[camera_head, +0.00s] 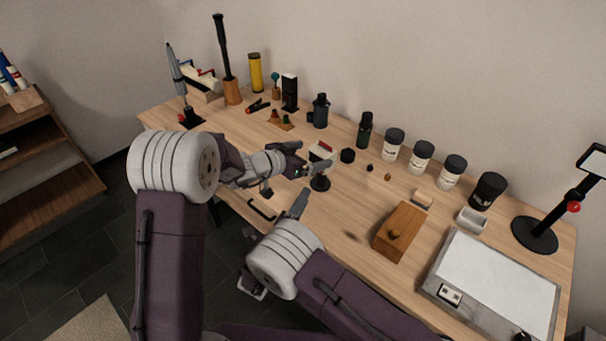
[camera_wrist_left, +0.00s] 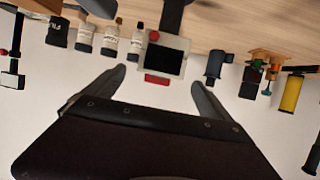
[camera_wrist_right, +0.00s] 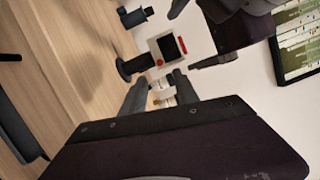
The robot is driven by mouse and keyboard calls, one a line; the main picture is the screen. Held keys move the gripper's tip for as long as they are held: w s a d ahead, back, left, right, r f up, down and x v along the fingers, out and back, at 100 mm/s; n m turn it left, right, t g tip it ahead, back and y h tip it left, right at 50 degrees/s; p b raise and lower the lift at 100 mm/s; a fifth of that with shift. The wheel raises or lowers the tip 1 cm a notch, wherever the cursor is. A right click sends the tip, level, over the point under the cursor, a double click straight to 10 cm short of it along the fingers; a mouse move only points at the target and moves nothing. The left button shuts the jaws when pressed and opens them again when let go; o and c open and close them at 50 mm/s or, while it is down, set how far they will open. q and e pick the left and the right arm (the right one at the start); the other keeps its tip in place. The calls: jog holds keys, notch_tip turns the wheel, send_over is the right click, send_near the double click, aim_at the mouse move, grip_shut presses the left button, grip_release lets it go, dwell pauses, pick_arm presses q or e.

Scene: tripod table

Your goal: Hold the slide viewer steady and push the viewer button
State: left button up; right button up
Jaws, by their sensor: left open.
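The slide viewer (camera_head: 320,153) is a small white box with a red strip along its top, standing on a black stand (camera_head: 320,184) near the table's front edge. In the left wrist view it appears upside down, with a dark screen (camera_wrist_left: 165,62) and a red strip (camera_wrist_left: 157,80). A small red round spot (camera_wrist_right: 160,62) shows on its face in the right wrist view. My left gripper (camera_head: 308,159) is open, its fingers on either side of the viewer; contact cannot be told. My right gripper (camera_wrist_right: 160,78) is partly open, empty, in front of and below the viewer.
A wooden block (camera_head: 399,231) and a light panel (camera_head: 500,275) lie to the right. Several dark-lidded jars (camera_head: 422,157) line the back. A black lamp stand (camera_head: 536,235) is at far right. Tools and a yellow cylinder (camera_head: 255,73) stand at back left.

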aim_at(318, 153)
pick_arm(q)
jog(key=x, duration=0.6)
jog(key=shift+c, duration=0.3)
jog(key=c, duration=1.5)
jog(key=shift+c, duration=0.4)
pick_arm(e)
grip_shut()
